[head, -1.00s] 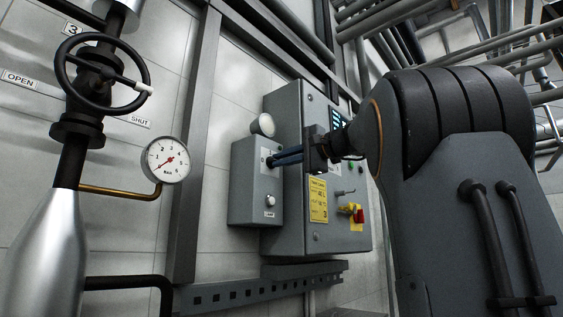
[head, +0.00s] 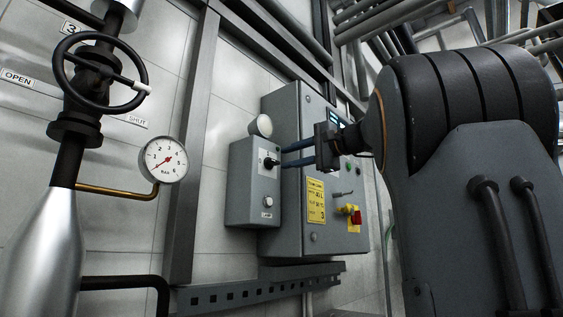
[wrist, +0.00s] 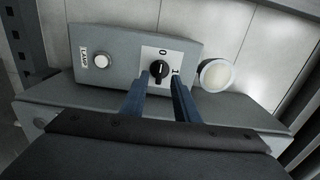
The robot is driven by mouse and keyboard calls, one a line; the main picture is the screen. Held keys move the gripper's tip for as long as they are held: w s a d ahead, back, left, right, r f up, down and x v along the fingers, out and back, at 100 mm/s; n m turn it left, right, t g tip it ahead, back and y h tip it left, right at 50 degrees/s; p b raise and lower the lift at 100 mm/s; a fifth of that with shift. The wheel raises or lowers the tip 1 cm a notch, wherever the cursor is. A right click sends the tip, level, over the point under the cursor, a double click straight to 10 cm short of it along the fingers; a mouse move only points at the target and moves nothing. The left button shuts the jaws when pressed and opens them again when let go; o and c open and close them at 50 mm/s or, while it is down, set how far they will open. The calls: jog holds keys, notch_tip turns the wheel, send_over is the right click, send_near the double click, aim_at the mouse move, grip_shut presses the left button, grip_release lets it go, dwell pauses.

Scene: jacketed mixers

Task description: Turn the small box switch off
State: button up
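The small grey box (head: 252,200) is on the wall, with a black rotary switch (head: 269,162) on a white plate. In the wrist view the switch (wrist: 159,70) has an O mark above it and an I mark to its right. Its grip runs roughly up and down there, towards the O; the exact angle is hard to tell. My gripper (head: 283,156) is open and empty, its blue fingers a short way off the switch in the head view. In the wrist view its fingertips (wrist: 160,78) show on either side of the switch.
A lamp button (head: 267,201) sits lower on the small box, and a round pale lamp (head: 261,126) is on its top. A larger cabinet (head: 290,235) with a red and yellow switch (head: 354,216) stands behind. A gauge (head: 164,160) and handwheel (head: 101,73) are left.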

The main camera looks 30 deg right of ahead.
jog(key=v, duration=0.3)
jog(key=shift+s+d, duration=0.1)
jog(key=shift+s, duration=0.2)
dwell(0.3)
